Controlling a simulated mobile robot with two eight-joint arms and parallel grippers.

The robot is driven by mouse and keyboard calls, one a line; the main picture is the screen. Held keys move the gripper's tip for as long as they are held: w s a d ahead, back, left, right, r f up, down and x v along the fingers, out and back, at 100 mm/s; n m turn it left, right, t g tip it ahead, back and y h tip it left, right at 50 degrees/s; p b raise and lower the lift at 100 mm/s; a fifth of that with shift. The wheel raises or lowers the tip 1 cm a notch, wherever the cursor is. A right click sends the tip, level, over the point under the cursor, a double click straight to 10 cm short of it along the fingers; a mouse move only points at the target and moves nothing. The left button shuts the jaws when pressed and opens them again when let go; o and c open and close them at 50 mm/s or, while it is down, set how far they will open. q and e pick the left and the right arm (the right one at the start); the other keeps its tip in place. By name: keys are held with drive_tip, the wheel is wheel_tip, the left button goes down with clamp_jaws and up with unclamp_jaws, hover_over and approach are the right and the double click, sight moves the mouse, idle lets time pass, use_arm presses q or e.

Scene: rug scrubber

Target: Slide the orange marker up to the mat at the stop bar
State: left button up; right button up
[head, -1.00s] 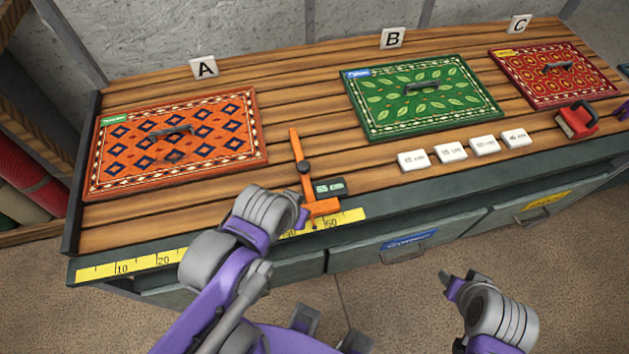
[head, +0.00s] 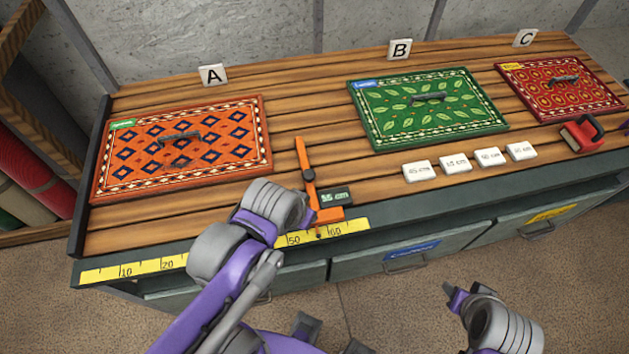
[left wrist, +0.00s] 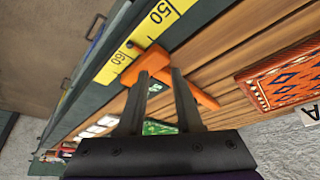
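The orange marker (head: 309,180) stands across the planks between the orange mat and the green mat, its foot at the yellow ruler (head: 352,226) near 60. A dark digital readout (head: 336,198) sits beside it. The orange patterned mat (head: 240,110) lies at the left, close to the dark stop bar (head: 89,185) at the bench's left end. My left gripper (head: 312,213) is at the marker's lower part. In the left wrist view, its fingers (left wrist: 162,77) are apart, with the orange marker (left wrist: 150,62) at their tips. My right gripper (head: 461,292) hangs in front of the bench; its opening is unclear.
A green mat (head: 480,93) and a red mat (head: 512,75) lie farther right. Several white number blocks (head: 454,163) stand before the green mat. A red tool (head: 582,134) is at the right. Planks between the orange mat and marker are clear.

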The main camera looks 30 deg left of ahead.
sight(309, 173)
use_arm(q)
drive_tip(key=o, duration=0.4)
drive_tip(key=shift+g, duration=0.8)
drive_tip(key=w+r, duration=0.1)
drive_tip(key=w+a+r+p, duration=0.1)
drive_tip(key=r, duration=0.1)
drive_tip(key=w+r, duration=0.2)
drive_tip(key=shift+w+a+p, duration=0.1)
drive_tip(key=shift+a+p, duration=0.15)
drive_tip(key=shift+p, duration=0.1)
drive_tip(key=shift+o, duration=0.5)
drive_tip(key=w+a+r+m+g+p, duration=0.1)
drive_tip(key=w+a+r+g+p, duration=0.1)
drive_tip(key=w+r, duration=0.3)
drive_tip(key=shift+w+a+r+g, duration=0.15)
drive_tip(key=shift+w+a+g, duration=0.45)
drive_tip(key=shift+w, duration=0.35)
wheel_tip(309, 173, down, 11)
drive_tip(key=shift+s+r, duration=0.1)
drive_tip(key=shift+s, duration=0.05)
use_arm(e)
drive_tip(key=r, duration=0.1)
drive_tip(key=w+r, duration=0.1)
drive_tip(key=r, duration=0.1)
drive_tip(key=w+r, duration=0.1)
drive_tip(key=r, duration=0.1)
drive_tip(key=shift+w+r, duration=0.15)
drive_tip(key=shift+w, duration=0.05)
